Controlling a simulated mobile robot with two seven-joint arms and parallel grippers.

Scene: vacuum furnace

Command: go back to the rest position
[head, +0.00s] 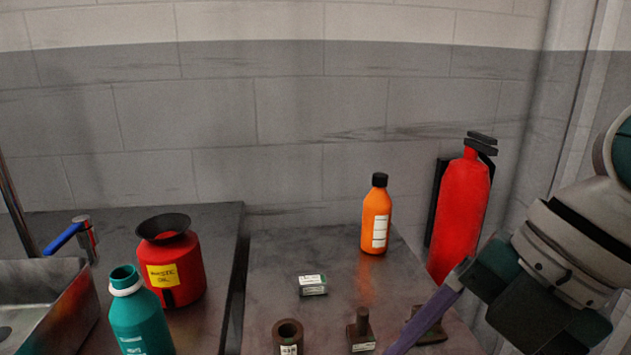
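My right arm comes in from the right edge, and its gripper end (480,282) is above the right part of the dark worktop (280,252). A slim purple bar (428,318) runs from this end down to the bottom edge. I cannot tell whether the bar is a finger or a held thing, nor whether the gripper is open or shut. My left gripper is not in view.
An orange bottle (375,220), a small labelled box (313,285) and several dark metal parts (288,335) stand on the worktop. A red extinguisher (460,215) is close behind my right arm. At left are a red waste-oil can (186,275), teal bottle (140,320) and sink (75,300).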

